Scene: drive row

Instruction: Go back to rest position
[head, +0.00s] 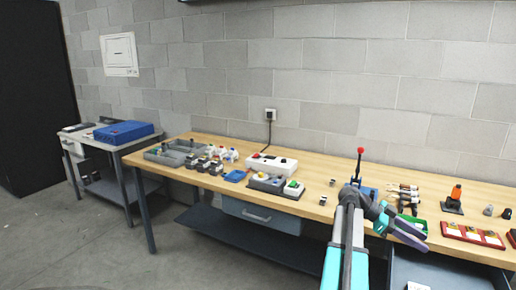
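My arm rises from the lower edge right of the middle in the head view, bends, and reaches down to the right. My gripper (410,235) is at its end, over the front part of the wooden workbench (310,170), beside a green tray (420,226). It is small and seen from behind, so whether its fingers are open or shut, or hold anything, cannot be told. My arm hides part of the bench edge and part of a blue-based device with a red-knobbed lever (360,152).
On the bench are a white box with a red button (272,163), a grey box with coloured buttons (275,184), a grey tray (172,152), several tools (405,190) and a red tray (472,235). A side table (112,143) holds a blue case (124,132). Floor at left is clear.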

